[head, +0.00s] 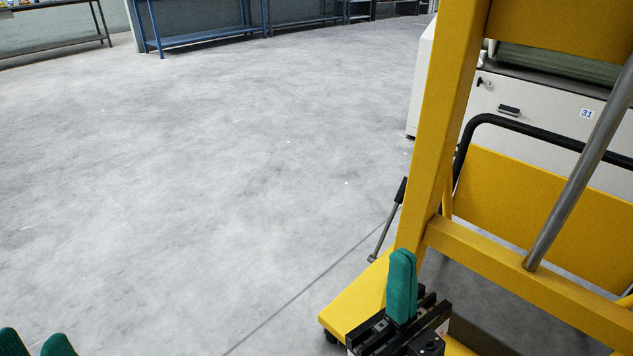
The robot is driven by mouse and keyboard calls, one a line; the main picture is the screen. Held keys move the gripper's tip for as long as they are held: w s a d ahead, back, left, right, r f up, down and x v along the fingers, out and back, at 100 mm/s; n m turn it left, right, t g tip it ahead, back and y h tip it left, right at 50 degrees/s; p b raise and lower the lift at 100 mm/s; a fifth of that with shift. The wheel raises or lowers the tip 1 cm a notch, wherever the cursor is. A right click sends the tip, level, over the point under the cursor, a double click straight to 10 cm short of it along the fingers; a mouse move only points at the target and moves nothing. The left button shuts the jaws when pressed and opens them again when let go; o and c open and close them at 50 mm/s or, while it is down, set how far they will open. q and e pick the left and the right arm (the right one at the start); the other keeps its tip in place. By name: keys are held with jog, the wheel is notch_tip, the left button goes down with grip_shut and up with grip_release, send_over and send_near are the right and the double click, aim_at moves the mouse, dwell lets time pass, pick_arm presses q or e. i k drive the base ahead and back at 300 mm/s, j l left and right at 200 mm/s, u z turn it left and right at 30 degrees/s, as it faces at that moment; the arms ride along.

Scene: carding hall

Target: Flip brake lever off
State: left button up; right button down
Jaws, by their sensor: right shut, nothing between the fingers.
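The brake lever (387,223) is a thin grey rod with a black handle (401,190). It rises from the yellow base of the stacker-like frame (449,110), just left of its upright, and leans to the right at the top. My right gripper (402,256) has teal fingers pressed together and is empty. It points up in front of the frame's foot, just right of and below the lever, apart from it in the picture. My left gripper (34,346) shows only two teal fingertips at the bottom left corner, with a gap between them.
The yellow frame has a crossbar (520,275), a grey cylinder rod (580,165) and a black bent handle (520,122). Behind stands a white machine (540,105) marked 31. Blue benches (215,36) line the back. The grey floor (200,180) at left is clear.

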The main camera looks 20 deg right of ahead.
aim_at(398, 198)
jog(key=i+u, duration=0.1)
jog(key=u, duration=0.25)
jog(key=i+j, duration=0.15)
jog(key=i, duration=0.3)
jog(key=i+j+z, duration=0.1)
jog(key=i, duration=0.3)
jog(key=i+j, duration=0.2)
jog(key=i, duration=0.25)
jog(key=i+j, duration=0.15)
jog(key=i, duration=0.3)
jog(key=i+l+z, duration=0.2)
jog(key=i+z, duration=0.75)
jog(key=i, duration=0.2)
jog(key=i+j+z, duration=0.25)
jog(key=i+z, duration=0.25)
jog(key=i+j+z, duration=0.1)
jog(key=i+z, duration=0.2)
jog(key=i, duration=1.5)
jog(key=z, duration=3)
